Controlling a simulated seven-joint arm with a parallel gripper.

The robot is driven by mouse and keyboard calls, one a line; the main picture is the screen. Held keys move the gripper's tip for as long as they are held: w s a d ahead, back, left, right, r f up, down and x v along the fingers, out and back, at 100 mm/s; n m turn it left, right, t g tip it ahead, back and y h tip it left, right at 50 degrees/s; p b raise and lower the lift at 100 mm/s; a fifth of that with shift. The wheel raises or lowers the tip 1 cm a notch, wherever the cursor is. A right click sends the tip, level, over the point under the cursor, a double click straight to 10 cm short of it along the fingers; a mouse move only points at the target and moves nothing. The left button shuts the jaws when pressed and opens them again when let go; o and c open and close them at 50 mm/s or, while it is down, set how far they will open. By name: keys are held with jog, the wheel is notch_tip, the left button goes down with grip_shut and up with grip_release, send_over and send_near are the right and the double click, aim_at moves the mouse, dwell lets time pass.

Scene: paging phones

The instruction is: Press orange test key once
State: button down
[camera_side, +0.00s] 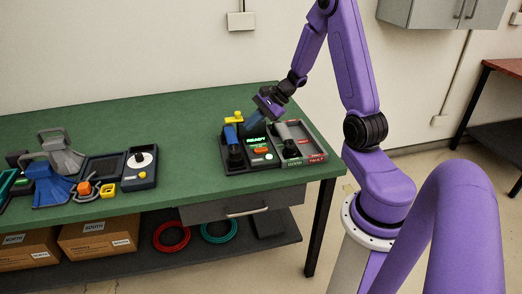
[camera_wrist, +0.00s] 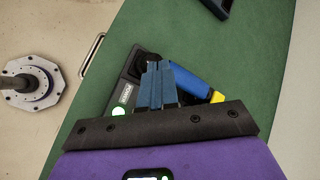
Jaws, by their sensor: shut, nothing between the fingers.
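The orange test key (camera_side: 261,151) sits on the dark paging phone base (camera_side: 240,167), just below its lit green READY screen (camera_side: 256,142). A round pale lit button (camera_side: 269,157) is beside it. My gripper (camera_side: 251,122) is shut and empty, tilted down-left above the back of the base, apart from the key. The orange key is hidden in that view. A blue handset with a yellow end (camera_wrist: 195,80) lies to their right.
A grey tray (camera_side: 312,158) with a grey part in it adjoins the base at right. The table between the groups is clear.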

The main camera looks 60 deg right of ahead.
aim_at(264, 150)
jog(key=d+f+m+t+h, duration=0.1)
jog(key=d+m, duration=0.2)
jog(key=d, duration=0.4)
jog(key=shift+s+f+m+t+h, duration=0.2)
jog(key=shift+f+m+t+h, duration=0.1)
jog(key=shift+h, duration=0.1)
jog(key=shift+f, duration=4.4)
jog(key=shift+f, duration=0.25)
jog(key=shift+f, duration=0.2)
jog(key=shift+f, duration=0.45)
jog(key=shift+r, duration=0.9)
